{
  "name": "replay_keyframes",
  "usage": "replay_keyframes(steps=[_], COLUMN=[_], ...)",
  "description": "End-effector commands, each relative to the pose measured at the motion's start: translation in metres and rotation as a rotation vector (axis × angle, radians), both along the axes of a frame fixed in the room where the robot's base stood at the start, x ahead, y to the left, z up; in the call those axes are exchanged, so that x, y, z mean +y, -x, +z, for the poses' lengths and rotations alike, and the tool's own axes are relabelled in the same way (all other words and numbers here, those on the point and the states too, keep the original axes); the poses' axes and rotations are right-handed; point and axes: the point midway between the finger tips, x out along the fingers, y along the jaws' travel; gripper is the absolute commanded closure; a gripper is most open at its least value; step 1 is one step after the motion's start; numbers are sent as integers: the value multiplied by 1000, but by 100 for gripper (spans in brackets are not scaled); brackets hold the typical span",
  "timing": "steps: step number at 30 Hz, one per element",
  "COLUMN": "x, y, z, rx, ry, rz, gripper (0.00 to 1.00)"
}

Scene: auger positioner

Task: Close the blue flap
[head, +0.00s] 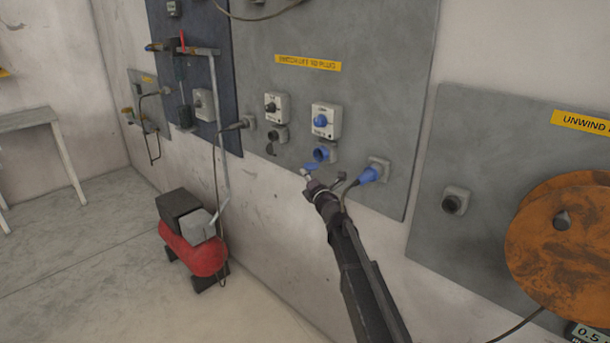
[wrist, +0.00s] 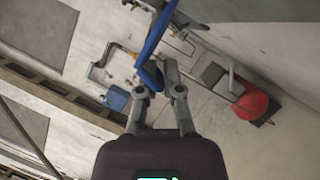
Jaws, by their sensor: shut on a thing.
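The blue socket (head: 322,154) is on the grey wall panel below a switch box with a blue knob. Its blue flap (head: 311,166) stands open, sticking out at the socket's lower edge. My gripper (head: 306,175) is at the flap, reaching up from below. My gripper is shut on the flap, though the exact contact is partly hidden by the fingers.
A blue plug (head: 368,174) with a cable sits in a socket close to the right of my gripper. A dark socket (head: 277,134) is to the left. A red compressor (head: 196,250) stands on the floor below left. Open floor lies left of it.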

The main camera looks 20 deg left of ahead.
Motion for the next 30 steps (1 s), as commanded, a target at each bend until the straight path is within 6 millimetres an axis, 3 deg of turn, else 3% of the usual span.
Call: replay_keyframes(steps=[30], x=[1], y=[3], z=[30], rx=[412], ry=[-170], rz=[-2], gripper=[100])
